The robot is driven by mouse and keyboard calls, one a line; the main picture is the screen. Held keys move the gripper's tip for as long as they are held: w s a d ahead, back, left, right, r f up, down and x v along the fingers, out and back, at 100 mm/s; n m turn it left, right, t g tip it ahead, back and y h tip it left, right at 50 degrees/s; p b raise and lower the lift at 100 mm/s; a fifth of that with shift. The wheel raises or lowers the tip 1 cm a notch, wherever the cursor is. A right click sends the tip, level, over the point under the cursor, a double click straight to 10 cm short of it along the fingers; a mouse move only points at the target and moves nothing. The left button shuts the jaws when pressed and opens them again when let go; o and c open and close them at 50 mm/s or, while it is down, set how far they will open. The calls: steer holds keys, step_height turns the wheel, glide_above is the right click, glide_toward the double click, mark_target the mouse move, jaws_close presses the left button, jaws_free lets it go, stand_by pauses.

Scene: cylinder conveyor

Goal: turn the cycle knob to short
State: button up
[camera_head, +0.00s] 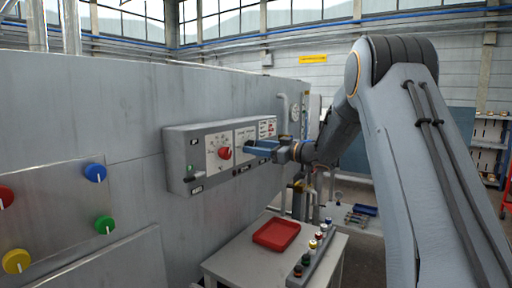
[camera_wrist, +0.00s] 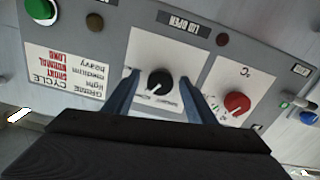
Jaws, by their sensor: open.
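A black round knob (camera_wrist: 160,82) sits on a white dial plate of the grey control panel (camera_head: 180,150). Its white pointer mark points to the lower left in the wrist view. The knob's scale text is too small to read. My gripper (camera_wrist: 160,79) is open, its two blue fingers on either side of the knob; I cannot tell whether they touch it. In the head view my gripper (camera_head: 255,149) is at the panel front and hides the knob.
A red knob (camera_head: 225,153) marked °C is next to the black one. A green button (camera_wrist: 40,10) is on the panel's other end. Below stand a table (camera_head: 222,264) with a red tray (camera_head: 276,234) and a rack of several coloured cylinders (camera_head: 316,254).

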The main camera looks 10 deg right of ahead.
steer(key=shift+a, duration=0.1)
steer(key=c, duration=1)
steer(key=shift+c, duration=0.2)
steer(key=shift+n+b, duration=0.35)
steer(key=shift+n, duration=0.05)
steer(key=n+b, duration=0.9)
steer(key=n, duration=0.2)
steer(key=shift+w, duration=0.1)
steer(key=shift+r, duration=0.1)
